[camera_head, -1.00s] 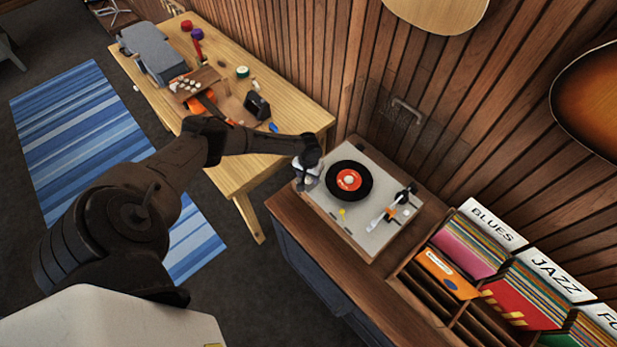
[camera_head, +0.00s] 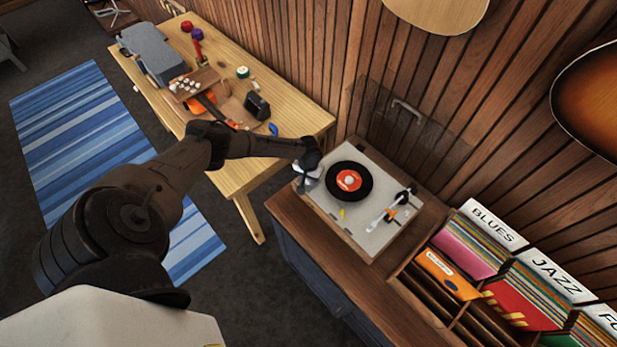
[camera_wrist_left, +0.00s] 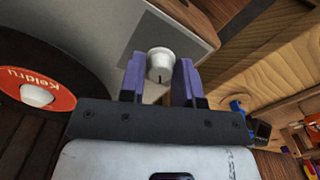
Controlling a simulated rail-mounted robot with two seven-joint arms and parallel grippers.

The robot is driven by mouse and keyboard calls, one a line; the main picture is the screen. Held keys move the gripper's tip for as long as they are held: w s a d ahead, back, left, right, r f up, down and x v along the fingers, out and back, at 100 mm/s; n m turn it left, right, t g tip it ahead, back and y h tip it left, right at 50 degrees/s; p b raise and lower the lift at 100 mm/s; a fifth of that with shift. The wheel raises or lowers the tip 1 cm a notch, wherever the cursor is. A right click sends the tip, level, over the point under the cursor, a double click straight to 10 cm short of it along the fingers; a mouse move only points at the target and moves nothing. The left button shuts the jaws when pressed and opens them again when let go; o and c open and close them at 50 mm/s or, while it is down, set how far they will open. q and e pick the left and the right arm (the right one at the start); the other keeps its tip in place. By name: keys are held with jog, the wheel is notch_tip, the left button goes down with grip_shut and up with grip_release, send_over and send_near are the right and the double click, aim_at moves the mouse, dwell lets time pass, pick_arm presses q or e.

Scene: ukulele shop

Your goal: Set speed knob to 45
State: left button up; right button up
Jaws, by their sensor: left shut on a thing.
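The speed knob (camera_wrist_left: 160,65) is a small whitish round knob with a dark pointer line on its face. It sits on the grey top of the record player (camera_head: 350,230), near the left corner in the head view. My left gripper (camera_wrist_left: 160,78) has its two purple fingers on either side of the knob and is shut on it. In the head view my left gripper (camera_head: 308,180) covers the knob, and no number scale can be read. My right gripper is not in view.
A black record with an orange label (camera_head: 349,181) lies on the platter close to my left gripper. The tonearm (camera_head: 388,210) is at the right. A wooden workbench (camera_head: 290,115) stands to the left, and record bins (camera_head: 470,255) are at the right.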

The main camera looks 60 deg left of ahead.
pick_arm(q)
jog(key=shift+c, duration=0.4)
jog(key=shift+m, duration=0.3)
jog(key=m, duration=0.2)
jog(key=shift+m, duration=0.3)
jog(key=m, duration=0.4)
jog(key=shift+m+b, duration=0.3)
jog(key=m, duration=0.3)
jog(key=shift+m+b, duration=0.45)
jog(key=shift+m, duration=1.05)
